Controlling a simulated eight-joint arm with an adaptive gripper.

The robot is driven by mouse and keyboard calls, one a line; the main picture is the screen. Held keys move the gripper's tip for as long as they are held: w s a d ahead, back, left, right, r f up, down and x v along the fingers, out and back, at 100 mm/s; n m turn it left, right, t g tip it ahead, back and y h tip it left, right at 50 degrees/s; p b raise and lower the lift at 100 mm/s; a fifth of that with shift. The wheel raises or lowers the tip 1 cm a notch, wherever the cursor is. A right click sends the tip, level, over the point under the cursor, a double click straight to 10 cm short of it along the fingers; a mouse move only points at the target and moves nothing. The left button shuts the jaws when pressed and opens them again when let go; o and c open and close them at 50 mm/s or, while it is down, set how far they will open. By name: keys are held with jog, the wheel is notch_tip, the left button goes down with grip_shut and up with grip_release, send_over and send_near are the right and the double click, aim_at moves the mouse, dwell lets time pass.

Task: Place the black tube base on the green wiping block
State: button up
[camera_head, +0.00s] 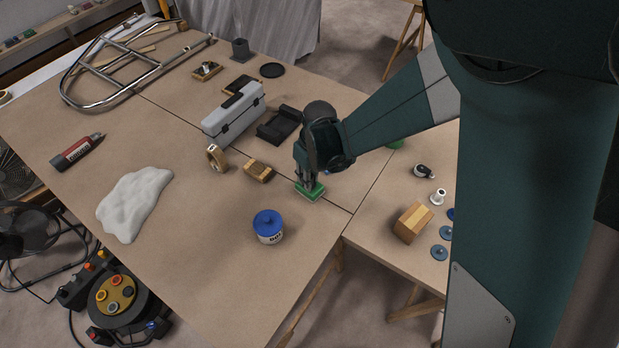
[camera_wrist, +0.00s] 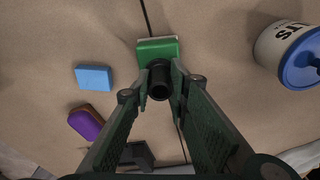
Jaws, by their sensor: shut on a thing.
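My gripper (camera_head: 309,180) is shut on a black tube base (camera_wrist: 160,90). The wrist view shows its round, hollow end between the fingertips (camera_wrist: 161,82). The green wiping block (camera_head: 312,194) lies on the table directly under the gripper in the head view. In the wrist view the green block (camera_wrist: 158,50) has a pale edge at its far side, and the tube overlaps its near edge. I cannot tell whether tube and block touch. In the head view the held tube is mostly hidden by the fingers.
A blue-lidded tub (camera_head: 269,228) stands close by, in front of the block. A brown wooden-looking block (camera_head: 258,171), a tape roll (camera_head: 216,158) and a black tray (camera_head: 279,124) lie to the left. A blue block (camera_wrist: 94,77) and a purple-topped block (camera_wrist: 86,122) are near.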

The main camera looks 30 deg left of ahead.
jog(key=o, duration=0.9)
jog(key=shift+r, duration=0.15)
jog(key=shift+s+d+r+p, duration=0.1)
jog(key=shift+d+r+p, duration=0.2)
jog(key=shift+r, duration=1.7)
jog(key=shift+s+d+r+p, duration=0.15)
jog(key=shift+r+p, duration=0.1)
jog(key=shift+r, duration=1.75)
jog(key=shift+w+d+r+p, duration=0.1)
jog(key=shift+d+r+p, duration=0.2)
jog(key=shift+r, duration=1.7)
